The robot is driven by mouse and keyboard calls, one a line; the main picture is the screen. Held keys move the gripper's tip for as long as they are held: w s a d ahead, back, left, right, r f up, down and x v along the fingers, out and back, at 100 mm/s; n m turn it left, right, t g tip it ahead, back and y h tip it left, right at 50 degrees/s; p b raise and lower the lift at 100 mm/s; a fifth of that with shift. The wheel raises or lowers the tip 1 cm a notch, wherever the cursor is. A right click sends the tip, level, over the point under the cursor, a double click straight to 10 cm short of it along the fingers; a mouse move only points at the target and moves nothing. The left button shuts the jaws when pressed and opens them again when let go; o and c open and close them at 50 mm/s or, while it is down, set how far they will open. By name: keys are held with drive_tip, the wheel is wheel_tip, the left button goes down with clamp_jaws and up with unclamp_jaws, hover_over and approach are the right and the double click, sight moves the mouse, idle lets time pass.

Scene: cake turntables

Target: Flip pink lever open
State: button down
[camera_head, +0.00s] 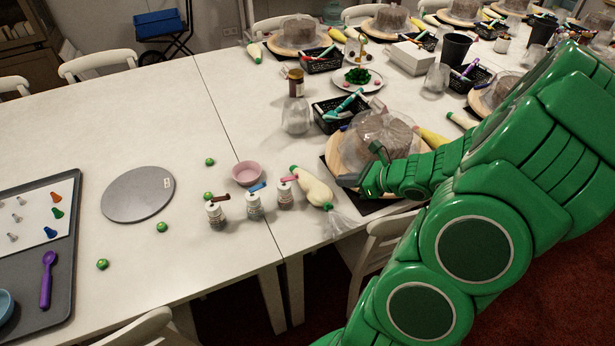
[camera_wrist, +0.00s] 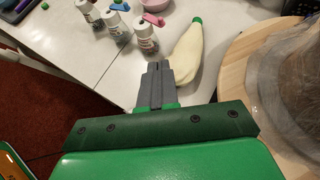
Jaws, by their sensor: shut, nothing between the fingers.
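A small bottle with a pink lever (camera_head: 288,179) on its top stands at the right end of a row of three bottles. The lever also shows in the wrist view (camera_wrist: 153,19), lying roughly level above its bottle (camera_wrist: 146,38). My gripper (camera_wrist: 158,66) has its grey fingers together and empty, pointing toward this bottle but apart from it. In the head view my gripper (camera_head: 347,181) is to the right of the bottle, beyond the cream piping bag. The other two bottles carry a blue lever (camera_head: 257,187) and a brownish-red lever (camera_head: 219,198).
A cream piping bag (camera_head: 312,187) with a green end lies between the pink-lever bottle and my gripper. A wooden turntable (camera_head: 337,150) with a plastic-covered cake is close to my arm. A pink bowl (camera_head: 247,174) stands behind the bottles. Open table lies to their left.

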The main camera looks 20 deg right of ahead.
approach(298, 177)
drive_tip(key=x, duration=0.2)
drive_tip(key=f+x, duration=0.1)
drive_tip(key=x, duration=0.1)
drive_tip(key=shift+w+f, duration=0.1)
drive_tip(key=shift+f, duration=0.05)
drive_tip(key=shift+w+a, duration=0.55)
drive_tip(key=shift+w, duration=0.2)
drive_tip(key=shift+w, duration=0.1)
idle(0.3)
